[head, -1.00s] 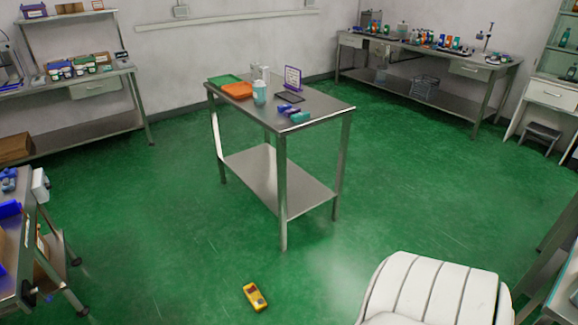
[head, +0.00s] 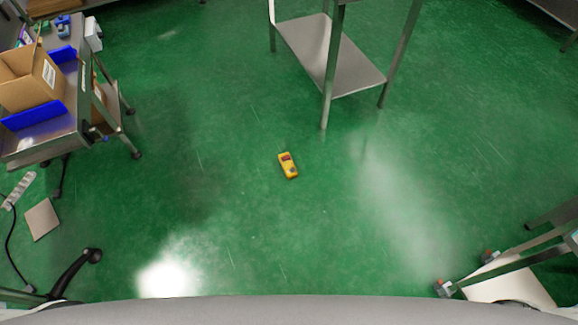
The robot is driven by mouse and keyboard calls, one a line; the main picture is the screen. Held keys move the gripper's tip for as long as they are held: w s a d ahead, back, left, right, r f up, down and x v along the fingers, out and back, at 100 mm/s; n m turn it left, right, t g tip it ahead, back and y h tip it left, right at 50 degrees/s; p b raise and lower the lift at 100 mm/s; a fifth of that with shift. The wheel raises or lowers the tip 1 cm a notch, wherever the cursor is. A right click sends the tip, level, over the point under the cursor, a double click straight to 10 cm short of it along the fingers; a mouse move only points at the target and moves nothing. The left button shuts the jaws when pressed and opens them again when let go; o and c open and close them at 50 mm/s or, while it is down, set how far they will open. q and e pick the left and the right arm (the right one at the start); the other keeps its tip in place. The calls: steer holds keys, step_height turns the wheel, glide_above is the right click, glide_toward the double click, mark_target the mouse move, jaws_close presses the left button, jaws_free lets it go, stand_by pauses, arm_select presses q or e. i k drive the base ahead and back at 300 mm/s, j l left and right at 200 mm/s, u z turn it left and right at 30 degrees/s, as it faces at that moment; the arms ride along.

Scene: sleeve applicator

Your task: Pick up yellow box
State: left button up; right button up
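The yellow box (head: 288,166) lies on the green floor near the middle of the head view. It is small, with a dark patch and a greyish patch on its upper face. It lies slightly tilted in the picture, with clear floor around it. Nothing touches it or covers it. Neither of my grippers can be made out in the head view.
A steel table (head: 331,62) stands beyond the box. At left, a wheeled cart (head: 75,125) holds a cardboard box (head: 30,80) and blue bins. A cable, power strip (head: 18,190) and black wheeled leg (head: 75,272) are at lower left. Metal legs (head: 500,268) are at lower right.

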mark_target(287, 165)
steer(key=i+l+u, duration=0.15)
steer(key=u, duration=0.3)
steer(key=i+l+u, duration=0.15)
steer(key=u, duration=0.35)
steer(key=i+l+u, duration=0.1)
steer(key=l+u, duration=0.35)
steer(key=j, duration=0.15)
